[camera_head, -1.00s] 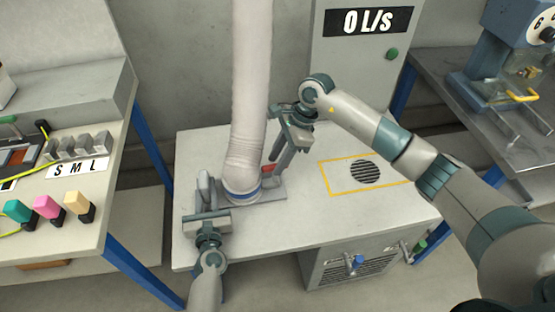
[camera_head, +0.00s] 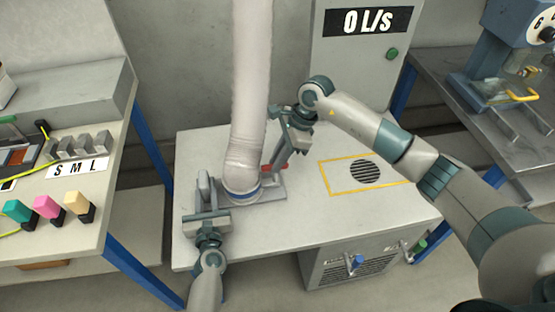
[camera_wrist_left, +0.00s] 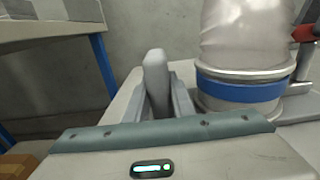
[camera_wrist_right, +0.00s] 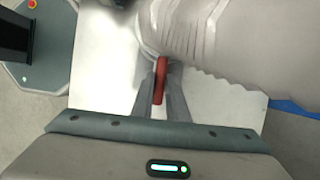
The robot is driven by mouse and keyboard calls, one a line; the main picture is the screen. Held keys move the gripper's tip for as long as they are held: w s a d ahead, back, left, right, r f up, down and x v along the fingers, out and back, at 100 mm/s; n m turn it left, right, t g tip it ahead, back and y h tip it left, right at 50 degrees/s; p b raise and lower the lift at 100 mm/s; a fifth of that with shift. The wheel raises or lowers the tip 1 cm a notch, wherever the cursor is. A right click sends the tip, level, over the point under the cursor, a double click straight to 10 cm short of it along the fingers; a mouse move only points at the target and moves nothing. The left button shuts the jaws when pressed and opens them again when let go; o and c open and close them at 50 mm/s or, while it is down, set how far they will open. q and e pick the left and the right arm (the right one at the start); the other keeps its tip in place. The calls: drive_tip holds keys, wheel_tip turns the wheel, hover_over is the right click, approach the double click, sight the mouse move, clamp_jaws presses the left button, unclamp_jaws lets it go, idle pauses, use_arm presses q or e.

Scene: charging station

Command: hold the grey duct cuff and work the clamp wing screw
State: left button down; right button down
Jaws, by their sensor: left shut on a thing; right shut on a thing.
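The pale duct (camera_head: 248,100) comes down to the grey duct cuff (camera_head: 240,195), which has a blue band and sits on a grey plate on the table. The blue band shows at right in the left wrist view (camera_wrist_left: 240,90). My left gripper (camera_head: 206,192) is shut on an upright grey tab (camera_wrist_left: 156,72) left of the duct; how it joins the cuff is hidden. My right gripper (camera_head: 274,168) reaches down right of the duct, its fingers shut on the red wing screw (camera_wrist_right: 160,82). Red also shows beside the fingers in the head view.
The white table (camera_head: 310,215) has a yellow-framed vent grille (camera_head: 365,172) at right. A display (camera_head: 368,21) at the back reads 0 L/s, with a green button below. A side bench with coloured blocks (camera_head: 48,207) stands at left.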

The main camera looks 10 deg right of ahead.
drive_tip(key=m+t, duration=0.1)
drive_tip(key=m, duration=0.4)
drive_tip(key=shift+s+t, duration=0.2)
drive_tip(key=shift+t, duration=0.2)
drive_tip(key=m, duration=0.2)
drive_tip(key=m+t+h, duration=0.1)
drive_tip(key=m, duration=0.1)
drive_tip(key=shift+s+a+m+t, duration=0.1)
drive_tip(key=shift+a+m+t, duration=0.05)
drive_tip(key=shift+m+t, duration=0.15)
drive_tip(key=m+h, duration=0.1)
drive_tip(key=m, duration=0.1)
drive_tip(key=m+t, duration=0.1)
drive_tip(key=m, duration=0.1)
drive_tip(key=shift+a+m+h, duration=0.15)
drive_tip(key=shift+m+h, duration=0.15)
drive_tip(key=shift+h, duration=0.1)
drive_tip(key=shift+a+m+h, duration=0.1)
drive_tip(key=shift+m+h, duration=0.7)
drive_tip(key=shift+m, duration=1.2)
drive_tip(key=c, duration=1.7)
unclamp_jaws()
drive_tip(key=shift+s, duration=0.1)
drive_tip(key=v, duration=1.2)
